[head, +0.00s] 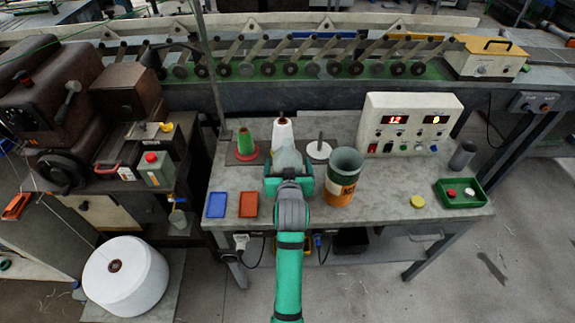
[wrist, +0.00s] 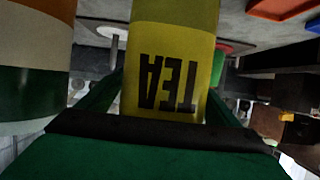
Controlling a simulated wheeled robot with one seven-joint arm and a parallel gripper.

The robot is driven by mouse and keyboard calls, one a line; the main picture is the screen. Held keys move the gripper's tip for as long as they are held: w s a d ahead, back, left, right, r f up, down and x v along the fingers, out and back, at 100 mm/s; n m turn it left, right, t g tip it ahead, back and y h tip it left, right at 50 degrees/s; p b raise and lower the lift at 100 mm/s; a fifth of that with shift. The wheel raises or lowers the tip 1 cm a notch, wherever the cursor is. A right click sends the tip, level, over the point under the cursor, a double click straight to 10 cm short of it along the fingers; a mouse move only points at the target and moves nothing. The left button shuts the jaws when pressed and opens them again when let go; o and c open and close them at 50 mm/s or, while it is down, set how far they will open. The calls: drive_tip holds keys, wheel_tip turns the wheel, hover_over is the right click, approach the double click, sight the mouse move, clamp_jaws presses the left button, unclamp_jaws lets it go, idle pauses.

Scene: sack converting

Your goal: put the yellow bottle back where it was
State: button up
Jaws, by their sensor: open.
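The yellow bottle (wrist: 172,65), with black TEA lettering that reads upside down, fills the middle of the wrist view. It stands between the green fingers of my gripper (wrist: 165,100), which are open on either side of it. I cannot tell whether either finger touches it. In the head view my gripper (head: 288,182) is low over the front middle of the grey table, and my arm hides the bottle there.
A green canister with an orange band (head: 341,185) stands close right of my gripper. Blue (head: 216,205) and red-orange (head: 248,205) trays lie left.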

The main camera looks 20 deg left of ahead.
drive_tip(key=v, duration=1.2)
drive_tip(key=s+d+f+m+t+h, duration=0.1)
drive_tip(key=s+d+f, duration=0.3)
drive_tip(key=s+f, duration=0.25)
drive_tip(key=s+d+f+m+h, duration=0.1)
drive_tip(key=s+d+f, duration=0.45)
drive_tip(key=s, duration=0.25)
drive_tip(key=s+d+h, duration=0.1)
drive_tip(key=s+d, duration=0.1)
drive_tip(key=s, duration=0.8)
drive_tip(key=s+d+r+m+t+h, duration=0.1)
drive_tip(key=s+d, duration=0.1)
drive_tip(key=s, duration=0.9)
drive_tip(key=shift+m+t, duration=0.3)
